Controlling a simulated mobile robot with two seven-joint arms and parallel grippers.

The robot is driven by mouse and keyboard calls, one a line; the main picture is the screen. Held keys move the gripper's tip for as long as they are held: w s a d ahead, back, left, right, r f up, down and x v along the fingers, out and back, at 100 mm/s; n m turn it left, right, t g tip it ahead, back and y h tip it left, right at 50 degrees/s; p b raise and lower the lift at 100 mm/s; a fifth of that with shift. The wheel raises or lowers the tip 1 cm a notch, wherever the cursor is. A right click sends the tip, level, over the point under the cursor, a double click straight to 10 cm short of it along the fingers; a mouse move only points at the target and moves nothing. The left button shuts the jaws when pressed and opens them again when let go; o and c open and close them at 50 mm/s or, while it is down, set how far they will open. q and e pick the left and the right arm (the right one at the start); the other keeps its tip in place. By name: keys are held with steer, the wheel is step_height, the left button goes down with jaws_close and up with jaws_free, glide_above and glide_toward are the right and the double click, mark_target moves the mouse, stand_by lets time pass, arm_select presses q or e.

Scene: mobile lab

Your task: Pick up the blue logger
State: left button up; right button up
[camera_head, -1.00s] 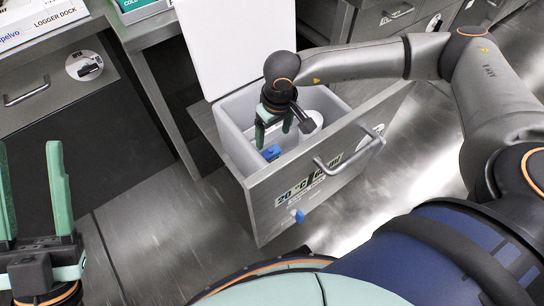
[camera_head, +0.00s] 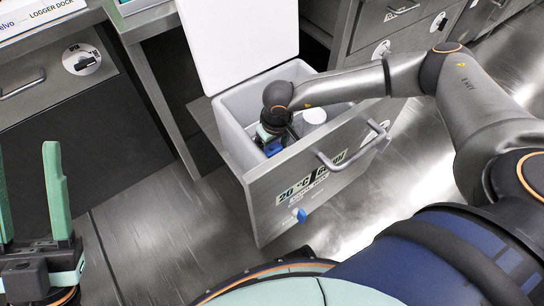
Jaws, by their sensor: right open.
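The blue logger (camera_head: 273,150) lies low inside the white bin of the open drawer, near its left front corner. My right gripper (camera_head: 268,136) is down inside the bin, right at the logger, with its green fingers mostly hidden by its own wrist. It is open; whether its fingers touch the logger I cannot tell. My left gripper (camera_head: 28,195) is at the lower left, its two green fingers upright, apart and empty, far from the drawer.
The white bin (camera_head: 232,135) sits in a steel drawer (camera_head: 300,196) with a handle and a label. Its white lid (camera_head: 240,40) stands raised behind. A round white item (camera_head: 314,116) lies in the bin right of my wrist. Bench legs and cabinets stand close by.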

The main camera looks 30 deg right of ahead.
steer(key=c, duration=1.2)
steer(key=shift+r, duration=0.15)
